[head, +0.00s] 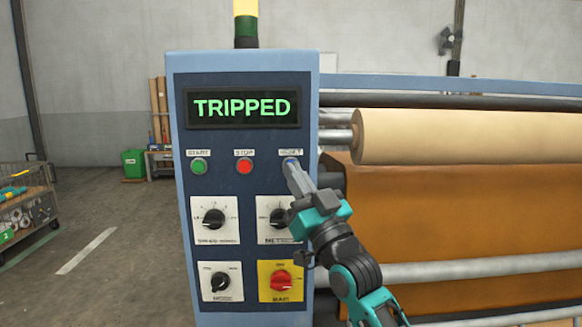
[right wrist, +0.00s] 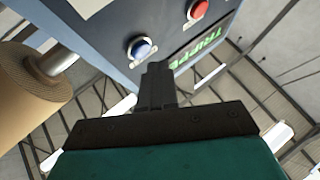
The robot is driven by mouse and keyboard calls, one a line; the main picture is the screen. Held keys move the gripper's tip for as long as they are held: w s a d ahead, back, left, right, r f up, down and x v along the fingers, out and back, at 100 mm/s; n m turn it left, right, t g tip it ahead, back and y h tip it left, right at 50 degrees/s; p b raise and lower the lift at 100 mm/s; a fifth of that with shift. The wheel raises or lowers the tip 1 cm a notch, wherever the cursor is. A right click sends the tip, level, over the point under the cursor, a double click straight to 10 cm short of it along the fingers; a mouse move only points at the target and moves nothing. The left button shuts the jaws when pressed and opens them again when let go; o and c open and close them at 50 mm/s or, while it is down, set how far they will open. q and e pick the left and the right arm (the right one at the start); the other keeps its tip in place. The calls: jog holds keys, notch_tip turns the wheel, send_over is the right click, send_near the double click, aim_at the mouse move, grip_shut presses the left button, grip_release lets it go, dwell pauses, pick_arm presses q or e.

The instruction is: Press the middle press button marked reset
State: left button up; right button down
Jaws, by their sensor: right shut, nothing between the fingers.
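The blue reset button (right wrist: 141,48) is the rightmost of three in a row on the press panel (head: 182,118), not the middle one. Its label (head: 290,153) sits just above it in the head view. The middle one is the red stop button (head: 244,166); the green start button (head: 198,166) is at left. My right gripper (head: 289,164) is shut and empty, its fingertips right at the reset button and mostly covering it in the head view. In the right wrist view the tips lie just beside the button; I cannot tell whether they touch. My left gripper is not in view.
The display (head: 242,107) reads TRIPPED. Below the buttons are several dials, including a red switch on a yellow plate (head: 267,292). A cream roll (head: 440,137) and rails lie right of the panel. A cart (head: 38,208) stands far left.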

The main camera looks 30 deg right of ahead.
dwell(0.6)
jog(key=shift+w, duration=0.1)
jog(key=shift+w+d, duration=0.25)
jog(key=shift+w+d, duration=0.2)
jog(key=shift+w, duration=0.1)
dwell(0.8)
dwell(0.4)
jog(key=shift+s+a+p, duration=0.45)
jog(key=shift+s, duration=0.2)
jog(key=shift+s+a+p, duration=0.25)
jog(key=shift+s+a, duration=0.2)
jog(key=shift+s, duration=0.25)
jog(key=shift+s+a+p, duration=0.2)
jog(key=shift+s+a, duration=0.2)
jog(key=shift+s, duration=0.35)
jog(key=shift+s+a+p, duration=0.25)
jog(key=shift+s+a, duration=0.2)
jog(key=shift+s, duration=0.25)
